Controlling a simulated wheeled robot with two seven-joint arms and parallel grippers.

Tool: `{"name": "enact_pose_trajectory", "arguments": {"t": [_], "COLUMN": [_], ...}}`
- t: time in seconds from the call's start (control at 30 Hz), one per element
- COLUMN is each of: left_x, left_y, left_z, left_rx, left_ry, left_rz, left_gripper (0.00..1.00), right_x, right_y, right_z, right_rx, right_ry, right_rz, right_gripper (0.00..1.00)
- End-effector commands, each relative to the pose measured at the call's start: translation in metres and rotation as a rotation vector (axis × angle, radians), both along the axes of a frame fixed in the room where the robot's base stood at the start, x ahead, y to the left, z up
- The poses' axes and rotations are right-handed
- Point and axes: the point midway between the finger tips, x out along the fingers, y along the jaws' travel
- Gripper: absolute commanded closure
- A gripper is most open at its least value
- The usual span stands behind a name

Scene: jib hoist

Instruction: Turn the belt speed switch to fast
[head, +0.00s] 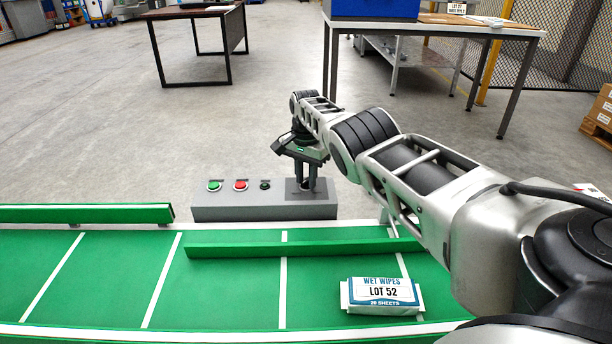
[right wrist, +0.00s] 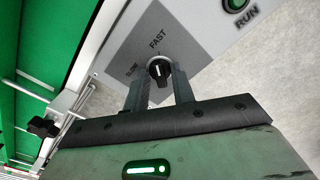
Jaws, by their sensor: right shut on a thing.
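The belt speed switch is a round black knob (right wrist: 159,70) with a white line, on a grey plate lettered FAST and SLOW, in the right wrist view. The line runs roughly up and down in that picture, its upper end towards FAST. My right gripper (right wrist: 158,88) has its fingers on either side of the knob, shut on it. My left gripper is not in view.
Tables stand behind.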

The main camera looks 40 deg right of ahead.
Motion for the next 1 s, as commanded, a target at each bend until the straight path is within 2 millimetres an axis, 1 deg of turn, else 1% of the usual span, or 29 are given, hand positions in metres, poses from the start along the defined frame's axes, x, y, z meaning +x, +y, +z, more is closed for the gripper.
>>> {"name": "enact_pose_trajectory", "arguments": {"t": [0.2, 0.4, 0.9, 0.93, 0.97, 1.0], "left_x": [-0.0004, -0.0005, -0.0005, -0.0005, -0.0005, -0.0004], "left_y": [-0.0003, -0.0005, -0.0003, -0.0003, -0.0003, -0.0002], "left_z": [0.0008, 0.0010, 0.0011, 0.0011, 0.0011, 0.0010], "left_rx": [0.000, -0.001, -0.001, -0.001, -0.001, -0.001], "left_ry": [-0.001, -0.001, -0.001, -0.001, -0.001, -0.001], "left_rz": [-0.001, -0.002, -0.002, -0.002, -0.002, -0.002], "left_gripper": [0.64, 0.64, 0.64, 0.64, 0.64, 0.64], "right_x": [0.0013, 0.0012, 0.0013, 0.0013, 0.0013, 0.0012], "right_y": [-0.0010, -0.0014, -0.0018, -0.0018, -0.0018, -0.0018], "right_z": [0.0020, 0.0021, 0.0023, 0.0023, 0.0023, 0.0022], "right_rx": [-0.003, -0.005, -0.006, -0.006, -0.005, -0.005], "right_ry": [-0.006, -0.005, -0.006, -0.006, -0.006, -0.006], "right_rz": [-0.112, -0.166, -0.184, -0.184, -0.184, -0.184], "right_gripper": [0.98, 0.98, 0.98, 0.72, 0.64, 0.53]}}
